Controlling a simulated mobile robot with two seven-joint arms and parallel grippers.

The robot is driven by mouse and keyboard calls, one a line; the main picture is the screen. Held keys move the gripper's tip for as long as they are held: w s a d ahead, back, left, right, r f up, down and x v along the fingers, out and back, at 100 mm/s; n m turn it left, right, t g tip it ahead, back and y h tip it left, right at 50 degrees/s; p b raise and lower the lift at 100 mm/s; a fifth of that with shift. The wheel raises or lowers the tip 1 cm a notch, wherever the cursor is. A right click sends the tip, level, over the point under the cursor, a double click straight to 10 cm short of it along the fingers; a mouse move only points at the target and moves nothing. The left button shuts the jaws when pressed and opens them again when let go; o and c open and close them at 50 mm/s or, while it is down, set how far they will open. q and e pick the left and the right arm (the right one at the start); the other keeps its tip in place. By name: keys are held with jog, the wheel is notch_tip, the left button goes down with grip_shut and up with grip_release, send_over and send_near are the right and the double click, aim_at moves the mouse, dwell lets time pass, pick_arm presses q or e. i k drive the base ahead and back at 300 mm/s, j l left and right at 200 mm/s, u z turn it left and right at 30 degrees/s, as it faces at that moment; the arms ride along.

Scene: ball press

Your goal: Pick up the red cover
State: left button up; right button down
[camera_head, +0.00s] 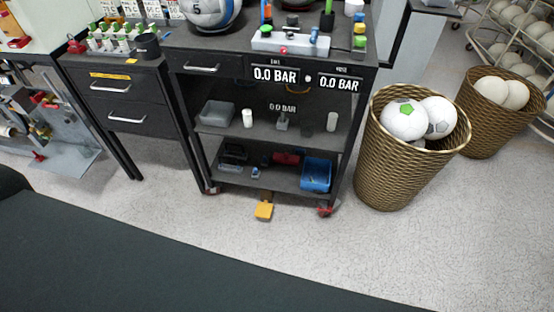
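No part is clearly readable as a red cover. A small red piece (283,50) sits on the front of the white control block (290,42) on top of the cart. A larger red item (287,158) lies on the cart's lowest shelf, beside a blue bin (317,174). Another red item (76,46) stands on the left bench top. I cannot tell which of these is the cover. Neither of my grippers is in view.
The dark cart (222,104) stands in the middle, with 0.0 BAR readouts and a ball (208,12) on top. Woven baskets of balls (405,170) (482,125) stand right. A yellow pedal (264,210) lies on the floor. A large dark surface (120,260) fills the lower left.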

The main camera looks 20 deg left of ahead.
aim_at(285, 158)
jog(key=i+l, duration=0.15)
jog(key=l, duration=0.25)
jog(key=i+l+u, duration=0.15)
jog(key=l, duration=0.65)
jog(key=i+l+u, duration=0.15)
jog(key=l, duration=0.25)
